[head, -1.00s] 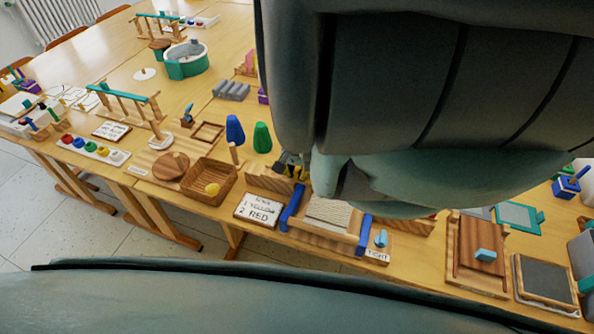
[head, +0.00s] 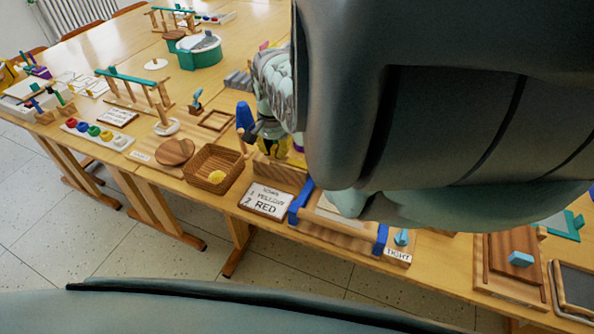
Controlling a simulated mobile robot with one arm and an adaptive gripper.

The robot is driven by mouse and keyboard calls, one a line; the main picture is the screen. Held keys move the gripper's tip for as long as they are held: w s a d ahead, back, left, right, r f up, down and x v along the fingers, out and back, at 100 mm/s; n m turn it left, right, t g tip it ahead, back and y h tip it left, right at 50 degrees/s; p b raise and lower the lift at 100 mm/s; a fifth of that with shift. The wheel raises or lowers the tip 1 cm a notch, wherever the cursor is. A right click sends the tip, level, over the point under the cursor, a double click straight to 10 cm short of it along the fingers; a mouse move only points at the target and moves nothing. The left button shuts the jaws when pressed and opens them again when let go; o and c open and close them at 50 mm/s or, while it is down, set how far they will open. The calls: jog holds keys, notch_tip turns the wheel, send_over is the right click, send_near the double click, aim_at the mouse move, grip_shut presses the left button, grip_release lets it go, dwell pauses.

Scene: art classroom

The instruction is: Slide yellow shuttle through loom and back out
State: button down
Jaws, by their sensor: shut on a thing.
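The loom, a wooden frame with blue side bars (head: 301,203), stands at the table's front edge. My arm hides much of its far side and middle. My gripper (head: 270,143) is behind and left of the loom, above a wooden holder (head: 278,175). It is shut on a yellow piece (head: 268,149), apparently the yellow shuttle, of which only a small part shows. More yellow shows just right of it, partly hidden. A card reading yellow, then red (head: 265,200) lies left of the loom.
A wicker basket (head: 232,164) with a yellow ball (head: 217,177) stands left of the card. A block with a light-blue knob and a "TIGHT" label (head: 398,253) adjoins the loom's right.

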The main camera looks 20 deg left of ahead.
aim_at(260, 155)
jog(key=shift+w+a+f+b, duration=0.1)
jog(key=shift+a+f+b, duration=0.1)
jog(key=shift+a+b, duration=1.05)
jog(key=shift+w+a+f+b, duration=0.15)
jog(key=shift+a+b, duration=0.4)
jog(key=shift+b, duration=1.25)
jog(key=shift+a+r+b, duration=0.1)
jog(key=shift+a+b, duration=0.15)
jog(key=shift+b, duration=0.1)
jog(key=shift+s+r, duration=0.1)
jog(key=shift+r, duration=0.05)
jog(key=shift+a, duration=0.1)
jog(key=c, duration=0.9)
grip_release()
jog(key=shift+a+r, duration=0.1)
jog(key=shift+a, duration=0.05)
jog(key=shift+c, duration=0.2)
jog(key=shift+r, duration=0.15)
